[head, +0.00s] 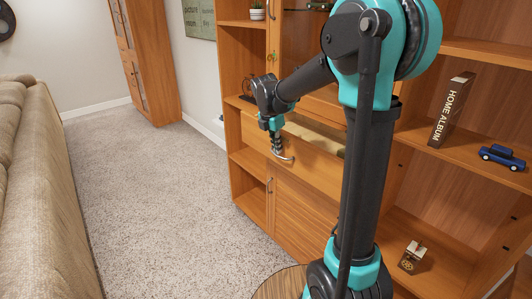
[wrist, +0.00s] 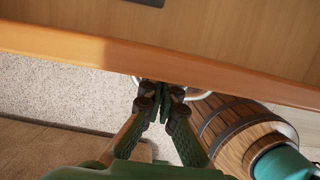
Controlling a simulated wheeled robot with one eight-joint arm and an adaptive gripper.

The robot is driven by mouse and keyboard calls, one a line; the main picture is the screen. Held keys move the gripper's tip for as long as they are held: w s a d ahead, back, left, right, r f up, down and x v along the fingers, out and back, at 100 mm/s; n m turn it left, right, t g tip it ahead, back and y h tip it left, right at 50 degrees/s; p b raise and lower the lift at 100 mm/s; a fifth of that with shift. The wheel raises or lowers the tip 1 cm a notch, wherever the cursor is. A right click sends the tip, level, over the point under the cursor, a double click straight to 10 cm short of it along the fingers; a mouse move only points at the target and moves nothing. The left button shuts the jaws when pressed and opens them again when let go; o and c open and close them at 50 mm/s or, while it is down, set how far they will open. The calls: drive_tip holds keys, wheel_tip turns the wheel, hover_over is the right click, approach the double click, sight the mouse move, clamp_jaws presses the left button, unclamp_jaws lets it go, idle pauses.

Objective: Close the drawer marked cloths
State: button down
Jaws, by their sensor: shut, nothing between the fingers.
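An orange-wood drawer (head: 312,168) stands pulled out from the tall cabinet, its inside open from above. I see no readable cloths label on it. Its curved metal handle (head: 286,158) is on the front. My gripper (head: 277,150) points down at the front, close by the handle. My gripper (wrist: 162,88) is shut and empty there, just outside the front. Part of the handle (wrist: 200,96) shows beside the fingertips; I cannot tell whether they touch it.
A cabinet door (head: 300,208) is shut below the drawer. Shelves at right hold a HOME ALBUM book (head: 452,108), a blue toy car (head: 502,157) and a small dark box (head: 411,260). A beige sofa (head: 38,190) stands at left. The carpet (head: 160,200) between is clear.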

drive_tip(key=w+d, duration=0.2)
drive_tip(key=d, duration=0.1)
drive_tip(key=w+d, duration=0.2)
drive_tip(key=d, duration=0.1)
drive_tip(key=w+d, duration=0.3)
drive_tip(key=shift+d, duration=0.35)
drive_tip(key=shift+r, duration=0.15)
